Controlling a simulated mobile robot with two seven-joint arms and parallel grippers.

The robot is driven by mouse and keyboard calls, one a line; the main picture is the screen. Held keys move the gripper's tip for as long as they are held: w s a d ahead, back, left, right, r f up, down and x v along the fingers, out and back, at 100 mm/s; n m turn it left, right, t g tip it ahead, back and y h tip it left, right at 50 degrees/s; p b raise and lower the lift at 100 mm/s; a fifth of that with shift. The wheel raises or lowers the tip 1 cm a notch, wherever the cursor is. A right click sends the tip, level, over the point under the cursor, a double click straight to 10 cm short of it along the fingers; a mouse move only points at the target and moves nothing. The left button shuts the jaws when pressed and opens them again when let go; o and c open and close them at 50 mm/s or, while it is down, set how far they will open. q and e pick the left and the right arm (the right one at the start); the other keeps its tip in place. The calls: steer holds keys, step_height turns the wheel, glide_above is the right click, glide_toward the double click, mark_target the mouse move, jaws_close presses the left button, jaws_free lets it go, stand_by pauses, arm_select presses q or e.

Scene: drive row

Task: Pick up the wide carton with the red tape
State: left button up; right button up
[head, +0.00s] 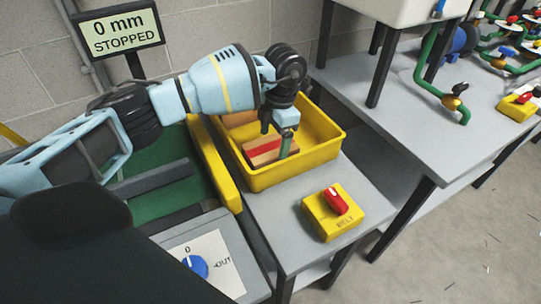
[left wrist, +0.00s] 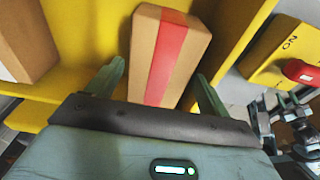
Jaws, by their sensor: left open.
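The wide carton with red tape (head: 262,152) lies in a yellow bin (head: 318,150) on a grey table. In the left wrist view the brown carton (left wrist: 192,60) shows a red tape strip running along its length. My left gripper (head: 284,150) reaches down into the bin at the carton. In the left wrist view its two green fingers (left wrist: 158,85) are spread apart, one on each side of the carton's near end. I cannot tell whether the fingers touch it. My right gripper is not in view.
A second plain carton (left wrist: 25,40) lies in the bin, beside the taped one. A yellow box with a red switch (head: 336,211) stands on the table in front of the bin. A panel with a blue knob (head: 195,266) is at lower left. A sign (head: 119,31) reads "0 mm STOPPED".

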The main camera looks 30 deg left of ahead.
mark_target(271, 146)
arm_select(q)
steer(key=f, duration=0.3)
steer(key=s+f, duration=0.1)
steer(key=shift+s+a+f, duration=0.1)
steer(key=shift+a+f, duration=0.15)
steer(key=shift+f, duration=0.15)
steer(key=c, duration=0.8)
steer(key=shift+c, duration=0.5)
steer(key=shift+r, duration=0.1)
step_height(271, 146, up, 10)
steer(key=shift+p, duration=0.3)
